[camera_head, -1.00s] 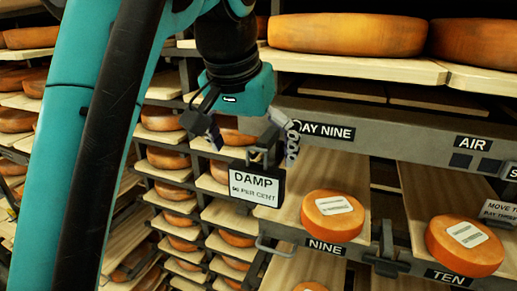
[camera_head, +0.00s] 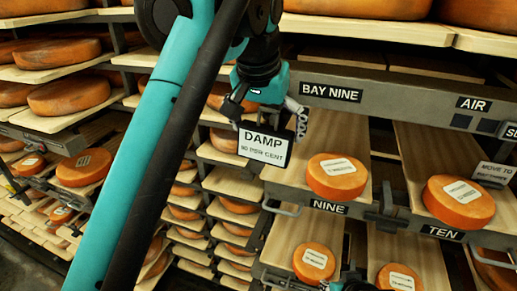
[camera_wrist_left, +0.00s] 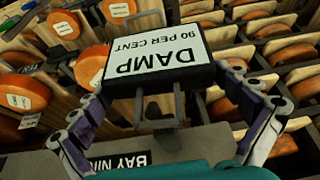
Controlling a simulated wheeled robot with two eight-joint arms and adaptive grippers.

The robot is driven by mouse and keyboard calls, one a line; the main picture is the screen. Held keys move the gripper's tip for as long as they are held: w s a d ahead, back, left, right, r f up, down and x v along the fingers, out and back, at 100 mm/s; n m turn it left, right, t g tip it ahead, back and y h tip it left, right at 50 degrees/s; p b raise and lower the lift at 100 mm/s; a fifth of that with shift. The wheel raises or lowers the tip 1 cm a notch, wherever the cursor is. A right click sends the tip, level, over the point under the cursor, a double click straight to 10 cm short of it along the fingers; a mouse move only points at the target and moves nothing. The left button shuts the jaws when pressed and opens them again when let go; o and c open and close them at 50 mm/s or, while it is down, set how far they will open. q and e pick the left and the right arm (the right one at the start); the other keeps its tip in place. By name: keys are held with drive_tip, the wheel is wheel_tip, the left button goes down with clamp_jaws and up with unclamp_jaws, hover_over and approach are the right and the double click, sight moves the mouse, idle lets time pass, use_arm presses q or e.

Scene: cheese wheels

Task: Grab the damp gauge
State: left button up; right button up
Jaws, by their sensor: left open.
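The damp gauge (camera_head: 264,148) is a white plate in a black frame reading "DAMP 90 PER CENT". It hangs on a bracket at the left end of the grey bay nine rail. My left gripper (camera_head: 268,124) is open, with one finger at each side of the gauge's top. In the left wrist view the gauge (camera_wrist_left: 158,48) appears upside down between the spread fingers (camera_wrist_left: 166,88), with gaps at the sides; no grip shows. A small teal and dark piece at the bottom edge of the head view may be my right gripper, mostly cut off.
The grey rail (camera_head: 400,92) carries "BAY NINE" and "AIR" labels. Below it, orange cheese wheels (camera_head: 337,178) lie on wooden boards. A wire handle (camera_head: 281,208) juts out below the gauge. More loaded racks stand behind and to the left.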

use_arm(q)
drive_tip(key=shift+s, duration=0.15)
drive_tip(key=shift+d, duration=0.2)
drive_tip(key=shift+w+d+f, duration=0.1)
drive_tip(key=shift+w+d, duration=0.05)
drive_tip(key=shift+w, duration=0.25)
drive_tip(key=c, duration=0.3)
drive_tip(key=shift+w, duration=0.15)
drive_tip(key=c, duration=0.6)
drive_tip(key=shift+s+a, duration=0.2)
drive_tip(key=shift+s, duration=0.1)
drive_tip(key=shift+w+d, duration=0.15)
drive_tip(key=shift+w, duration=0.05)
drive_tip(key=shift+r, duration=0.2)
